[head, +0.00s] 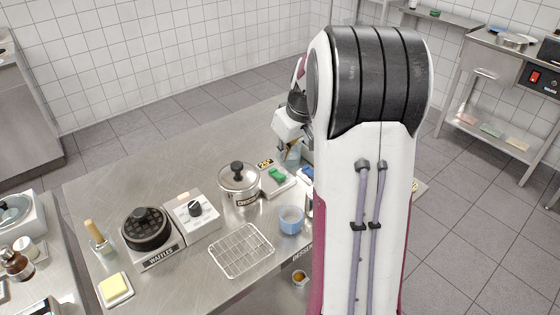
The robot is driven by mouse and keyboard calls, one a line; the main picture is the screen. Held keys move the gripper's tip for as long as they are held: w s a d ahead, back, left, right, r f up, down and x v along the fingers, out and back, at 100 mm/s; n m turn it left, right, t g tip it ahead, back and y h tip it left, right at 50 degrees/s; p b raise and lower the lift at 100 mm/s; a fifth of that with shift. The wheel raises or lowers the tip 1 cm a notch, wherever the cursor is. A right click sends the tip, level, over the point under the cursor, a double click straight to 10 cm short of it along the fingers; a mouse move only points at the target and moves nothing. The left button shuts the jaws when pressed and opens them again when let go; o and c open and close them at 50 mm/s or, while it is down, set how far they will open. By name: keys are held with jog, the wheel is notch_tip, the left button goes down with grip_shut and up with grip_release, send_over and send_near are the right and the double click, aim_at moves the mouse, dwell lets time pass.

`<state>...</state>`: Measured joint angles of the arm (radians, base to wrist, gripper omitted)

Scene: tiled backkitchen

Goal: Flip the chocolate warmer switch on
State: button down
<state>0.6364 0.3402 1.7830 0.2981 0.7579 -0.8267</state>
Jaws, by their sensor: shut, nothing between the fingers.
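The chocolate warmer (238,187) looks to be the steel pot with a black-knobbed lid on the metal table; the label on its front is too small to read. Just right of it is a pale switch box (279,185) with a green switch (277,174) on top. Whether the switch is on or off cannot be told. My gripper (291,154) is shut and empty, above and behind the box, apart from the switch as far as I can see. My arm hides part of the gripper's right side and the table beyond.
A yellow-black label (265,163) lies behind the switch box. The table's back left is bare. A red switch (535,76) shows far right.

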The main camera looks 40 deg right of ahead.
jog(key=v, duration=0.6)
jog(key=shift+m, duration=0.3)
dwell(0.5)
jog(key=s+a+r, duration=0.1)
jog(key=s+a, duration=1)
jog(key=a, duration=0.3)
jog(key=s+a+r+t, duration=0.1)
jog(key=s+a+r, duration=0.1)
jog(key=s+a, duration=0.9)
jog(key=shift+s+a+r+t, duration=0.3)
jog(key=shift+s+a+r, duration=0.1)
jog(key=shift+a, duration=1.2)
